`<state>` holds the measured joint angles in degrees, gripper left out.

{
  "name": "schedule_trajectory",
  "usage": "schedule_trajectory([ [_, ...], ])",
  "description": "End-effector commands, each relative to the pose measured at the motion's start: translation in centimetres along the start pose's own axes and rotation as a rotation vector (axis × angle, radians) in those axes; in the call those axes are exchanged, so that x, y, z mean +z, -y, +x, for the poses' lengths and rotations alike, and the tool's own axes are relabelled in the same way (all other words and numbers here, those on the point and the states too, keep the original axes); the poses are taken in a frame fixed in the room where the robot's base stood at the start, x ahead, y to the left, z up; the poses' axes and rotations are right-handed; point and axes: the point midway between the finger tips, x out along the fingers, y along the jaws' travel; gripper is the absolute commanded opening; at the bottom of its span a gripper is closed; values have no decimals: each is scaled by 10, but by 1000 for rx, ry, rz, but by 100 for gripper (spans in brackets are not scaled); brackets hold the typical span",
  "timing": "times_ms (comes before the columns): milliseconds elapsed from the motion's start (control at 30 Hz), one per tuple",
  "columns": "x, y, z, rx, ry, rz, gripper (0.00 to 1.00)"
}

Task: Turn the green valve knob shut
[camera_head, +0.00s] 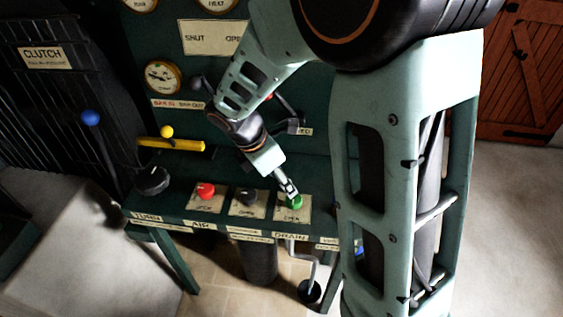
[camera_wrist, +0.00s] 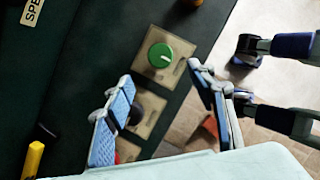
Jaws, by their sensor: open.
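The green valve knob (camera_head: 295,202) sits on a cream plate at the right end of the console shelf in the head view. In the wrist view the green knob (camera_wrist: 160,56) is round with a small pale mark on top, and shows whole. My gripper (camera_head: 289,188) is over the knob in the head view, hiding part of it. In the wrist view my gripper (camera_wrist: 160,72) is open, its blue-padded fingers apart. The knob appears just past the fingertips, between their lines. I see no contact, and the height gap is hard to tell.
A black knob (camera_head: 250,196) and a red knob (camera_head: 206,190) stand left of the green one. A yellow bar (camera_head: 172,145) and a blue-tipped lever (camera_head: 91,117) are farther left. The dark panel with gauges rises behind. Floor is open to the right.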

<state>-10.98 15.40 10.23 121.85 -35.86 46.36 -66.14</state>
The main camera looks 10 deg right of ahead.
Motion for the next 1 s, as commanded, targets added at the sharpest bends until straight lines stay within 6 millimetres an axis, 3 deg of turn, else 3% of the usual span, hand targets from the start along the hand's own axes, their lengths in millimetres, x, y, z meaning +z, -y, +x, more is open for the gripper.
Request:
schedule_trajectory([
  [267, -3, 1, 22, -3, -1, -77, 51],
  [700, -3, 1, 99, -3, -1, -74, 51],
  [1000, -2, 0, 113, 0, -1, -73, 51],
])
